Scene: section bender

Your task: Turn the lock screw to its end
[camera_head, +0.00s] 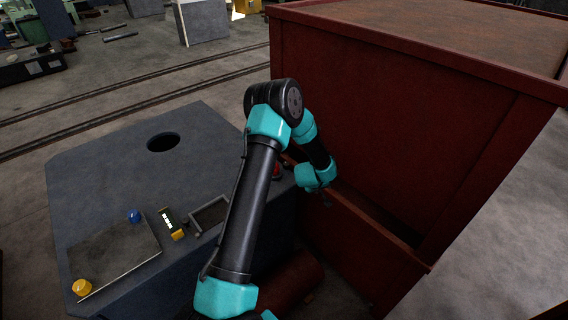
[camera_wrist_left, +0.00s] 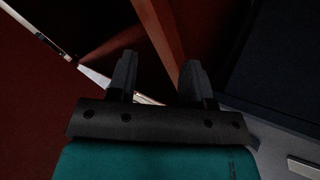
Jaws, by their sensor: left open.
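My left gripper (camera_head: 326,199) is small and dark in the head view, pointing down beside the big red metal housing (camera_head: 390,130). In the left wrist view its two dark fingers (camera_wrist_left: 157,78) stand apart with nothing held between them. Red and dark surfaces and a pale strip (camera_wrist_left: 95,76) show beyond the fingertips. I cannot make out the lock screw in either view. A small red part (camera_head: 277,171) shows at the edge of the grey table, partly hidden by my arm; I cannot tell what it is. My right gripper is in neither view.
A low red wall (camera_head: 365,255) edges the housing.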

